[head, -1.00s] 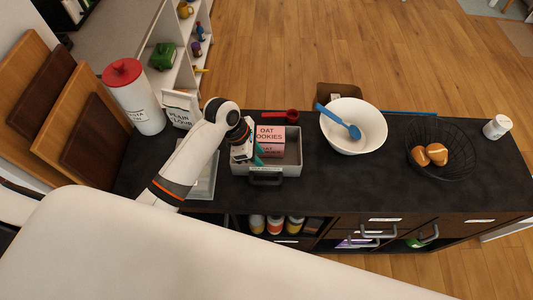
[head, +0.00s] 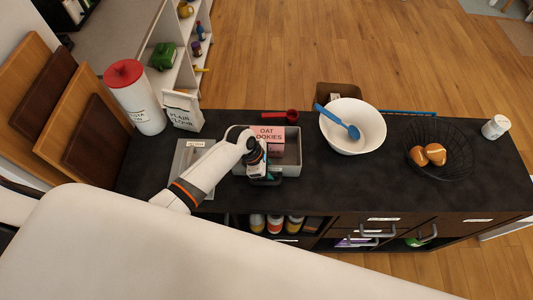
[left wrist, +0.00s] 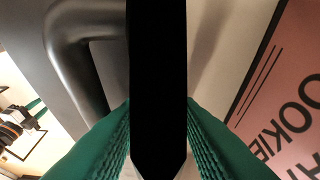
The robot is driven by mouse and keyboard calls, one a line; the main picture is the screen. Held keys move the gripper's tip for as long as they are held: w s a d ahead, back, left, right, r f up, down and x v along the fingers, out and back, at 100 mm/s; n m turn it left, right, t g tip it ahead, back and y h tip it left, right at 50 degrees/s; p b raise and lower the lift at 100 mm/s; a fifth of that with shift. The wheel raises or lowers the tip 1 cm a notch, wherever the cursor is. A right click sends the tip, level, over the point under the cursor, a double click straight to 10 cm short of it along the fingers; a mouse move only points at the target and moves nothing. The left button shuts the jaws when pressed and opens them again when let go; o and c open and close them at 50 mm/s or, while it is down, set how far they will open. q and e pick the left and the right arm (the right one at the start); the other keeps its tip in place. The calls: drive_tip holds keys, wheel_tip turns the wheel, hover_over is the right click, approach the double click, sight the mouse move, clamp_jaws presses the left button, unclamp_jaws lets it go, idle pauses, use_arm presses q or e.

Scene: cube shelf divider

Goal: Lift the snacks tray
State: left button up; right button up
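The snacks tray (head: 293,167) is a shallow light-grey bin on the dark counter. A pink oat cookies box (head: 268,133) stands in it. My left gripper (head: 265,178) is low at the tray's front side, by its dark handle, and partly hides both. In the left wrist view, the green finger pads (left wrist: 158,125) stand apart on either side of a black bar I cannot identify. The curved handle (left wrist: 75,50) is on the left there, and the pink box (left wrist: 290,100) is on the right. Contact with the tray cannot be made out. My right gripper is not in view.
A red scoop (head: 290,115) lies behind the snacks tray. A white bowl (head: 370,112) and wire basket (head: 445,165) are on the right.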

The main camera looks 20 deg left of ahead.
use_arm(q)
clamp_jaws()
drive_tip(key=shift+r, duration=0.1)
wheel_tip(320, 180, up, 10)
idle(0.6)
drive_tip(key=shift+w, duration=0.1)
